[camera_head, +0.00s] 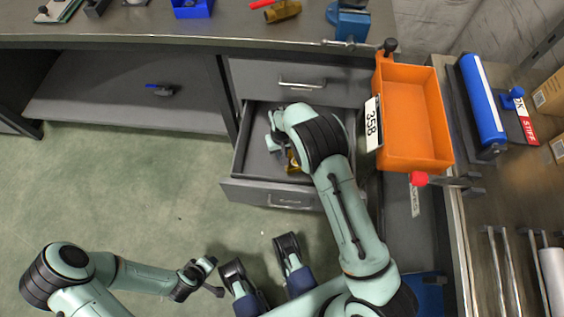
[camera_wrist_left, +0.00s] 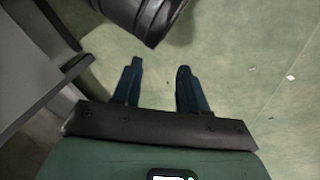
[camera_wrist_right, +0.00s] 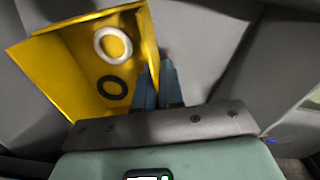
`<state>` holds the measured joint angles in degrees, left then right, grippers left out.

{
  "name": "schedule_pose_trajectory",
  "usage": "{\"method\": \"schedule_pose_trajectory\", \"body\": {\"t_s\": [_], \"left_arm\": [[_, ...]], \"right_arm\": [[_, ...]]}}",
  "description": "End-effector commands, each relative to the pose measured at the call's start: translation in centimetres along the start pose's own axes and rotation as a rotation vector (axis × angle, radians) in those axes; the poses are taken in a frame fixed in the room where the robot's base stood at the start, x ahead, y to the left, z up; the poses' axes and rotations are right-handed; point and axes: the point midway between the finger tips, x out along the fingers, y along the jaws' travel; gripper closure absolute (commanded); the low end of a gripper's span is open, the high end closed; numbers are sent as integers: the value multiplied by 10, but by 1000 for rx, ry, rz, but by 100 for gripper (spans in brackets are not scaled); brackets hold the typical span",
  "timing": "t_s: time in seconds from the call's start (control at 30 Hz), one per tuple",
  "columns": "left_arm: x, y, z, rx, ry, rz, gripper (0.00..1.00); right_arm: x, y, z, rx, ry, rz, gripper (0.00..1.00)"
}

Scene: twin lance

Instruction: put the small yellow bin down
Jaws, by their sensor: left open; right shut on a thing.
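The small yellow bin (camera_wrist_right: 75,58) is in the right wrist view, tilted in the picture, with a white ring (camera_wrist_right: 113,44) and a black ring (camera_wrist_right: 112,87) in it. My right gripper (camera_wrist_right: 158,65) is shut on the bin's wall nearest it. In the head view a bit of the yellow bin (camera_head: 292,161) shows inside the open grey drawer (camera_head: 240,153), mostly hidden by my right arm. I cannot tell whether the bin touches the drawer floor. My left gripper (camera_wrist_left: 159,70) is open and empty above the green floor, at the lower left of the head view.
A shut drawer (camera_head: 335,84) is above the open one. An orange bin (camera_head: 412,115) labelled 358 stands to the right. The workbench (camera_head: 225,22) runs along the back, with a blue bin (camera_head: 192,8) on it. The green floor (camera_head: 120,185) at left is clear.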

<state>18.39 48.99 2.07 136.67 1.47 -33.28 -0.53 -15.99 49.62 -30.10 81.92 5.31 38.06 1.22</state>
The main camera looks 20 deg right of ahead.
Motion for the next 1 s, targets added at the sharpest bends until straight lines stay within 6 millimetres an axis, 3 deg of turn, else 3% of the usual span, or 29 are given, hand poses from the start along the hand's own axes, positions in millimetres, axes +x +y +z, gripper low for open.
{"method": "schedule_pose_trajectory", "body": {"t_s": [0.03, 0.17, 0.43, 0.63, 1.0], "left_arm": [[6, -2, -5, -2, 14, -1, 57], [13, -4, -16, -3, 47, -3, 57], [19, -11, -8, -10, 23, -15, 57], [30, -24, 7, -23, -23, -38, 57], [31, -26, 10, -25, -34, -41, 57]], "right_arm": [[16, 0, 0, 0, -2, 2, 100], [39, 0, 0, 1, 0, 0, 100], [58, 0, 0, 0, 0, 0, 100], [89, 0, 0, 0, -1, 0, 100], [92, 0, -1, 0, 2, -1, 100]]}}
